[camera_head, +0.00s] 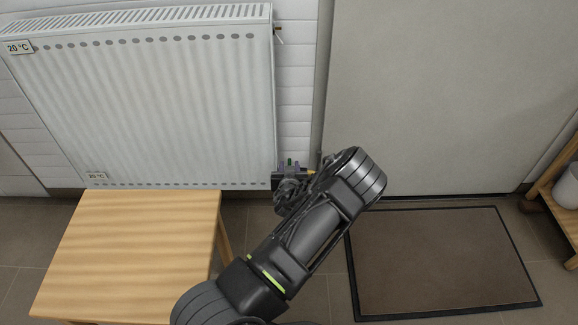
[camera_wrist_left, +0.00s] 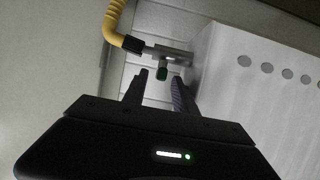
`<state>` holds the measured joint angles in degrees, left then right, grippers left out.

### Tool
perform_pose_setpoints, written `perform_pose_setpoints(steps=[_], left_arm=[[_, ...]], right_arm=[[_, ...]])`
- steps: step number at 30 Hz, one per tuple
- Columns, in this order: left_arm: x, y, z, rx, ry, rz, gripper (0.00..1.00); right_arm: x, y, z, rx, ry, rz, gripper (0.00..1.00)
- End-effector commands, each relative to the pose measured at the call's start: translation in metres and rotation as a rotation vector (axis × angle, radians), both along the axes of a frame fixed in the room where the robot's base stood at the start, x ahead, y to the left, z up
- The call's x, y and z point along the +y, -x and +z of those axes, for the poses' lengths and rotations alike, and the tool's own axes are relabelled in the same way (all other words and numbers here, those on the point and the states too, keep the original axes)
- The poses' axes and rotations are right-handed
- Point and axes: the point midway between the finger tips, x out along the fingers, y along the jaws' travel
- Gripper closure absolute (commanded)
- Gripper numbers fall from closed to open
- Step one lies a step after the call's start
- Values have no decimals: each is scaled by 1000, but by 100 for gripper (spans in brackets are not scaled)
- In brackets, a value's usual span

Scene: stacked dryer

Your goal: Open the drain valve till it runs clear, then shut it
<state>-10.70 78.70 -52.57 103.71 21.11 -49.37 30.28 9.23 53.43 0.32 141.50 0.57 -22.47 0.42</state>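The drain valve shows in the left wrist view as a metal fitting (camera_wrist_left: 172,56) beside the white radiator's lower corner. A small green knob (camera_wrist_left: 162,74) sits on it, and a yellow hose (camera_wrist_left: 116,18) with a black end joins it. My left gripper (camera_head: 290,167) is at the radiator's lower right corner. In the wrist view its fingers (camera_wrist_left: 160,84) stand apart, one on each side of the knob, with gaps visible. My right gripper is in neither view.
The radiator (camera_head: 150,95) carries 20 °C labels. A wooden table (camera_head: 130,245) stands in front of it. A brown mat (camera_head: 440,260) lies before a grey door (camera_head: 440,90). A wooden shelf (camera_head: 557,190) with a white item is at the right edge.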

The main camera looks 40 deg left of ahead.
Motion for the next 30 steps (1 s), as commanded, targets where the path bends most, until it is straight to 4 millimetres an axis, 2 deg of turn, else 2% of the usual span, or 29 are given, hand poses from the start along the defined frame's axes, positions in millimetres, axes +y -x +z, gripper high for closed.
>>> perform_pose_setpoints(steps=[6, 13, 30], left_arm=[[-19, 23, 16, 2, 2, 1, 66], [-38, 48, 27, 2, 0, 1, 66], [-41, 52, 27, 1, -1, 1, 66]], right_arm=[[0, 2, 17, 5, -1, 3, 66], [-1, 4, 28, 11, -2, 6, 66], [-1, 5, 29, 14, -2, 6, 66]])
